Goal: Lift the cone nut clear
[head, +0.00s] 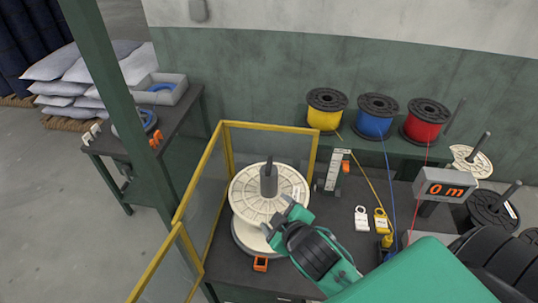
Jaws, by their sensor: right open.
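The dark grey cone nut (268,181) sits upright around a thin spindle, on the hub of a cream spool (245,193) in the head view. The spool lies flat, with its slotted top flange facing up. My right gripper (278,215) is open over the near right edge of that flange. It is just below and right of the nut in the picture, with nothing visible between its fingers. Whether its fingertips touch the flange I cannot tell. My left gripper is not in view.
A yellow-framed clear guard (222,150) stands left of and behind the spool. Yellow (325,115), blue (376,118) and red (425,122) wire spools sit on a back shelf. A meter (445,187) reads 0 m at right. A green post (105,95) crosses the left.

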